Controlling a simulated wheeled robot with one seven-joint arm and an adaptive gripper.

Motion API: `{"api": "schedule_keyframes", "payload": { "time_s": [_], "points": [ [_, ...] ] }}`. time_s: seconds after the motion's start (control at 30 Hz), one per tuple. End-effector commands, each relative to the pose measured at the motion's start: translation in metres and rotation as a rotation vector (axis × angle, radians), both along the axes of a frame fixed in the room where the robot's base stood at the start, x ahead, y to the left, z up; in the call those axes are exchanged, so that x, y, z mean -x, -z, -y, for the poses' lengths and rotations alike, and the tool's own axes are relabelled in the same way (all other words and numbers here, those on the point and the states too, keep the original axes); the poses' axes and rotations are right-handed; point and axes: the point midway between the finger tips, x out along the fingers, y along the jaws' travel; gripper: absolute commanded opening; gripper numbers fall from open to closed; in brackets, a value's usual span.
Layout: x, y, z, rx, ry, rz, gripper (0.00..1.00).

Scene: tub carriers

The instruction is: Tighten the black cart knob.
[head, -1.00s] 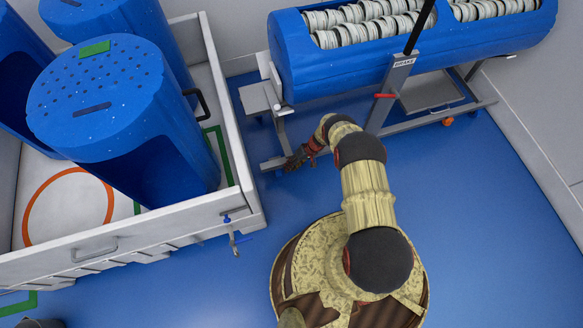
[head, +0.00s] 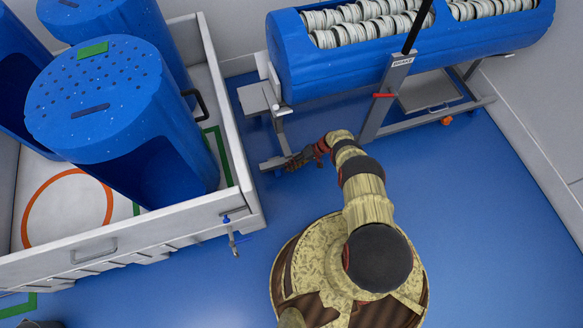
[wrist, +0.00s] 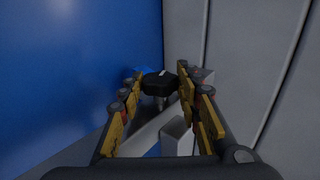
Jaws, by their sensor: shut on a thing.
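The black cart knob (wrist: 158,84) shows in the wrist view as a dark, lobed piece with a small light mark on top. My gripper (wrist: 158,90) has its yellow fingers on both sides of it and is shut on it. In the head view my gripper (head: 287,163) is low at the left end of the cart's grey frame (head: 278,112), and the knob cannot be made out there. The cart bears a long blue tub (head: 300,75) filled with pale discs.
A white-walled bin (head: 205,215) with blue drums (head: 120,115) stands close on the left. Blue floor (head: 470,210) is clear on the right. A grey wall stands behind.

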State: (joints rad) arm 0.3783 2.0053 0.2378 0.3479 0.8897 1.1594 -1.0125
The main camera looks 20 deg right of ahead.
Motion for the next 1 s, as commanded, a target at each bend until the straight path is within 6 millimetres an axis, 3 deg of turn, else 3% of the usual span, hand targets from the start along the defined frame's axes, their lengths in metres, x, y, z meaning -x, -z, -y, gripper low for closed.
{"api": "schedule_keyframes", "payload": {
  "time_s": [0.53, 0.57, 0.87, 1.0],
  "points": [
    [0.0008, 0.0008, 0.0001, -0.009, 0.001, -0.002, 0.09],
    [0.0009, 0.0008, 0.0001, -0.009, 0.001, -0.002, 0.36],
    [0.0004, 0.0004, 0.0000, -0.009, 0.000, -0.001, 0.53],
    [0.0003, 0.0002, 0.0001, -0.009, 0.000, -0.001, 0.53]
  ]
}}
